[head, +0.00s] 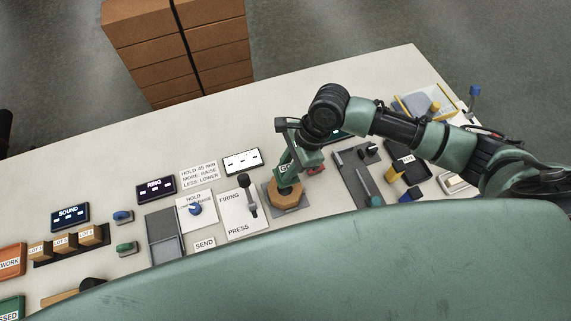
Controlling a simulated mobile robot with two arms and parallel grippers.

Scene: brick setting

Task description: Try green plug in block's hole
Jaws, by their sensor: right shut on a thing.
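A tan wooden block (288,200), many-sided, sits on a grey square plate near the middle of the table. My right gripper (290,179) points down right over the block and is shut. A green piece, seemingly the green plug (284,184), shows between its fingers at the top of the block. The gripper hides the hole, so I cannot tell how far the plug sits in it. My left gripper is not in view.
Left of the block stands a white panel with a black lever (247,194). Right of it is a grey tray (352,176) with small parts. A yellow-edged tray (412,103) lies farther right. Brown boxes (176,45) stand behind the table.

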